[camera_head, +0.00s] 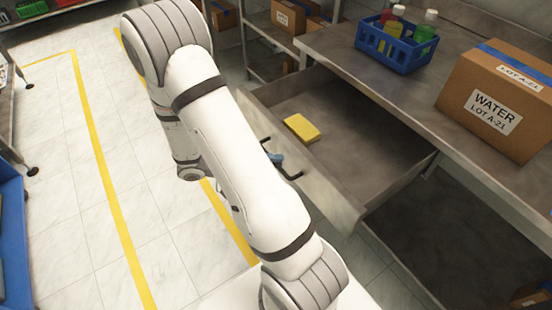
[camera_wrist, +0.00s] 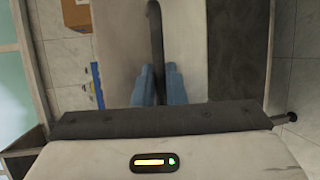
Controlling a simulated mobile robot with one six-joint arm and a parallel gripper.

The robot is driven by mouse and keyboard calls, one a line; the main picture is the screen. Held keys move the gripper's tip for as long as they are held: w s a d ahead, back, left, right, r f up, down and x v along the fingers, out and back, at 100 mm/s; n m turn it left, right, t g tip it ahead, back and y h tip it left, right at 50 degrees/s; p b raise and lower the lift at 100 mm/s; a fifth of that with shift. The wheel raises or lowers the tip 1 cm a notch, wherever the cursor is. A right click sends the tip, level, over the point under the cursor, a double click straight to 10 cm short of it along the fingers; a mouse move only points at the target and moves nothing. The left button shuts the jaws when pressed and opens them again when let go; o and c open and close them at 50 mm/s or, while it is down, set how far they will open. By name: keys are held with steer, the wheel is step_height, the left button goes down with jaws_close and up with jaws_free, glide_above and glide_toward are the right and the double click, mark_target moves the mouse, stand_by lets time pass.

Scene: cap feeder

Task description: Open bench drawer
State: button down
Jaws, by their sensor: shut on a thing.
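The bench drawer (camera_head: 352,150) stands pulled out from under the metal bench top, and its inside shows. A yellow block (camera_head: 301,128) lies in it near the front panel. The dark bar handle (camera_head: 290,170) is on the outer face of the front panel. My gripper (camera_head: 276,158) is at the handle, mostly hidden behind my arm in the head view. In the wrist view its blue fingers (camera_wrist: 160,85) are shut on the dark handle (camera_wrist: 155,40), one on each side of it.
A blue basket (camera_head: 392,52) with bottles and a cardboard box (camera_head: 495,98) marked WATER stand on the bench top (camera_head: 405,85). Shelves with boxes (camera_head: 294,16) are behind. Tiled floor with yellow lines (camera_head: 100,195) lies open at the left. A blue bin (camera_head: 14,235) is at the left edge.

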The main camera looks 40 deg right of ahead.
steer(key=shift+w+f, duration=0.1)
steer(key=shift+w, duration=0.1)
steer(key=c, duration=1.8)
jaws_free()
steer(key=shift+w+d, duration=0.1)
steer(key=shift+w, duration=0.05)
steer(key=v, duration=0.7)
steer(key=shift+w+a, duration=0.1)
steer(key=shift+a, duration=0.25)
steer(key=s+a+r+n+t+y+p, duration=0.1)
steer(key=s+a+r+t+y+p, duration=0.1)
steer(key=r, duration=0.7)
steer(key=s+a+r+n+t+y+p, duration=0.1)
steer(key=s+a+r+t+y+p, duration=0.2)
steer(key=r+y+p, duration=0.3)
steer(key=s+a+r+n+t+y+p, duration=0.2)
steer(key=s+r+t+y+p, duration=0.1)
steer(key=r, duration=0.9)
steer(key=shift+s+a+r+t+y+p, duration=0.1)
steer(key=shift+s+t+y+p, duration=0.1)
steer(key=shift+y+p, duration=0.55)
steer(key=shift+s+a+r+t+y+p, duration=0.1)
steer(key=shift+s+t+y+p, duration=0.15)
steer(key=shift+y, duration=0.8)
